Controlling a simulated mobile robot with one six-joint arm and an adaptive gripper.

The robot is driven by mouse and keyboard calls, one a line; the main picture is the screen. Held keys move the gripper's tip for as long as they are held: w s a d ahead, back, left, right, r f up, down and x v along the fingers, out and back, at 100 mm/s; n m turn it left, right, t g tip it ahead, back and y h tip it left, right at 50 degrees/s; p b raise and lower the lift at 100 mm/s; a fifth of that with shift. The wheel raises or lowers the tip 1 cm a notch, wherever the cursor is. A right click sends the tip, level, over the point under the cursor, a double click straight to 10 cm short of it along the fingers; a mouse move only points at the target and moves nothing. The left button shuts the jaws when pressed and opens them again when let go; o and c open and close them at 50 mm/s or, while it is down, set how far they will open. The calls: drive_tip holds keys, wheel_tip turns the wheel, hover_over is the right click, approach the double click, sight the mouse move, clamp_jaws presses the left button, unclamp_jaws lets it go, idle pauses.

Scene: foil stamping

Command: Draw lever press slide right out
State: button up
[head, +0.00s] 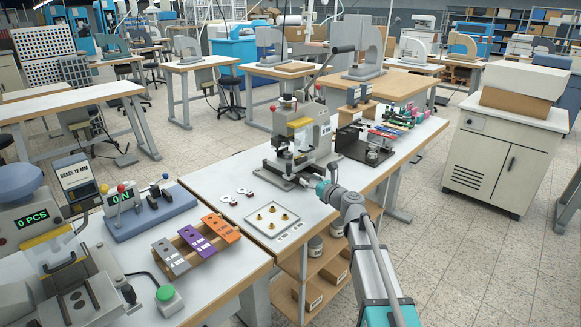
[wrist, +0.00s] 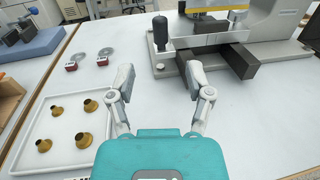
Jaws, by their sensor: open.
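The lever press (head: 303,140) is a grey machine with a yellow strip and a long lever raised at its upper right. It stands on the white table, and its base shows at the upper right of the wrist view (wrist: 275,50). In the head view my gripper (head: 309,184) is just in front of the press base.
A white tray (wrist: 18,150) with several brass cups lies left of my gripper. Two small red-and-grey pieces (head: 244,190) lie behind it. A black fixture (head: 365,145) and colourful parts stand right of the press. The table between gripper and press is bare.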

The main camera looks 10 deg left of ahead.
sight(289, 166)
drive_tip(key=x, duration=1.2)
drive_tip(key=shift+a, duration=0.1)
clamp_jaws()
